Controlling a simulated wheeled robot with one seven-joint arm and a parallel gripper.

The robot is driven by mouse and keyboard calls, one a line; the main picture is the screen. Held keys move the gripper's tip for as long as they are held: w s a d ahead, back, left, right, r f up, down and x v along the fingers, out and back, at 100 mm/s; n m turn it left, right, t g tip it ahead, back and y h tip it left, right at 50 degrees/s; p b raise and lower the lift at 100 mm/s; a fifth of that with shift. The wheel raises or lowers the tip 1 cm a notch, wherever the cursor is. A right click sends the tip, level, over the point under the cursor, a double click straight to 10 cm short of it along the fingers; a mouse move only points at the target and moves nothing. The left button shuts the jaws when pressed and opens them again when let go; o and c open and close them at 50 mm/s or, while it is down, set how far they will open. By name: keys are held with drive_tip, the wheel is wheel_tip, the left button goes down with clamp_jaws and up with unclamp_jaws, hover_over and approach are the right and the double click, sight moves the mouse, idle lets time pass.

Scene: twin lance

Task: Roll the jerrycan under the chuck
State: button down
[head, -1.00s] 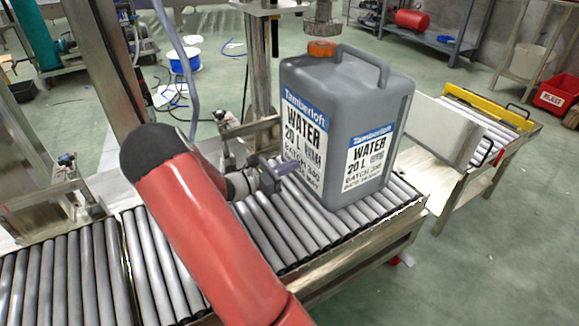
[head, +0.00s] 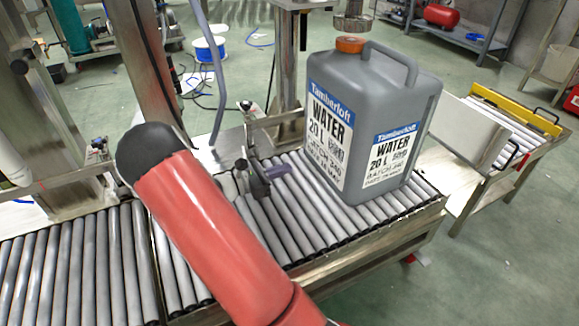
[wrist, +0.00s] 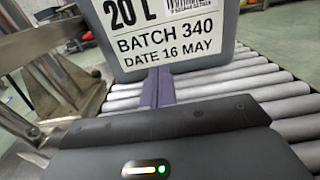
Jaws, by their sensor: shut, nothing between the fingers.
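The grey jerrycan (head: 385,105) stands upright on the roller conveyor, its water labels facing me. Its orange cap (head: 350,44) shows directly below the metal chuck (head: 352,22) in the head view, with a small gap between them; exact depth alignment cannot be told. My gripper (head: 288,168) is shut and empty, low on the jerrycan's left side, with a short gap to it in the head view. In the wrist view the purple fingers (wrist: 158,84) point at the lower part of the labelled jerrycan face (wrist: 190,62).
The rollers (head: 85,260) continue bare to the left. A metal post with a clamp bracket (head: 262,122) stands behind my gripper. A pale upright plate (head: 465,128) and another roller section with a yellow rail (head: 515,105) lie to the right.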

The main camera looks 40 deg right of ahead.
drive_tip(key=shift+v, duration=2.05)
drive_tip(key=s+a+r+m+t+y+p, duration=0.3)
drive_tip(key=s+a+r+m+t+y, duration=0.2)
drive_tip(key=a+r, duration=0.6)
drive_tip(key=s+a+r+m+t+y+p, duration=0.4)
drive_tip(key=s+a+r+m+y, duration=0.6)
drive_tip(key=s, duration=0.4)
drive_tip(key=shift+s+a+r+t+y, duration=0.15)
drive_tip(key=shift+a+r+t+y, duration=0.55)
drive_tip(key=shift+a+y, duration=0.4)
drive_tip(key=shift+d+r, duration=0.1)
drive_tip(key=shift+d, duration=0.05)
